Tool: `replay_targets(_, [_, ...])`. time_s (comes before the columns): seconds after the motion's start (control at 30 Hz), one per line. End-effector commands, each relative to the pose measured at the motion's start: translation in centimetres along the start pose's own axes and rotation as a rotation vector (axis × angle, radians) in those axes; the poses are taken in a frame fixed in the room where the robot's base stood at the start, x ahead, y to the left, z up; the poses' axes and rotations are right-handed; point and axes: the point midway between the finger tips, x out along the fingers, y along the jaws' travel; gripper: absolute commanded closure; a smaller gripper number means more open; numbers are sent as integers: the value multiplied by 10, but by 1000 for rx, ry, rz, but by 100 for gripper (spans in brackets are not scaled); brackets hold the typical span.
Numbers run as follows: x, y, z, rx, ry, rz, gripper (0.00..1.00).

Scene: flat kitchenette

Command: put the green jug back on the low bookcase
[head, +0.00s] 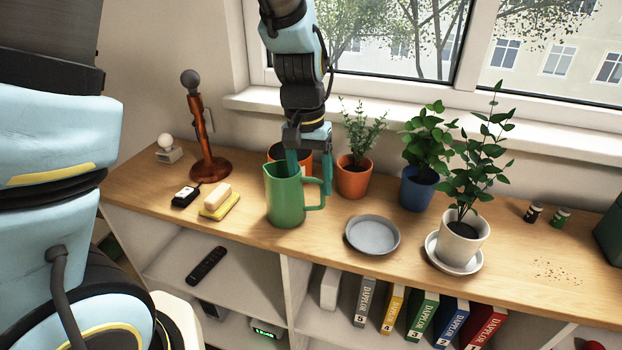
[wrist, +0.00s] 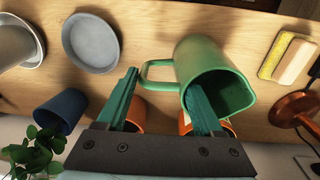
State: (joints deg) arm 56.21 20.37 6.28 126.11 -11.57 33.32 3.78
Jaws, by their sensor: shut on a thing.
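The green jug (head: 286,201) is upright at the low bookcase's wooden top (head: 335,268); I cannot tell whether its base touches the wood. Its handle points right in the head view. My gripper (head: 310,180) comes down from above and is shut on the jug, with one finger inside the mouth and the other outside, on the handle side. In the wrist view the jug (wrist: 188,62) shows its open mouth, and my gripper (wrist: 164,80) straddles the wall and handle. The inner fingertip is partly hidden by the jug.
An orange pot (head: 276,152) is close behind the jug, and a potted herb (head: 353,181) is behind right. A grey dish (head: 372,235) lies right. A white pot (head: 460,243) stands farther right.

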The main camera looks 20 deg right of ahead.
Motion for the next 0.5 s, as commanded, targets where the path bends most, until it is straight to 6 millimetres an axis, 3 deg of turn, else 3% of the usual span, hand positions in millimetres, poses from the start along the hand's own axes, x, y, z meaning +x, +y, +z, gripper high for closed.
replay_targets(0.07, [3, 0, 0, 0, 1, 0, 100])
replay_targets(0.1, [3, 0, 0, 0, 0, 0, 30])
replay_targets(0.37, [2, 0, 0, 0, 0, 0, 1])
replay_targets(0.5, [2, 0, 0, 0, 0, 0, 1])
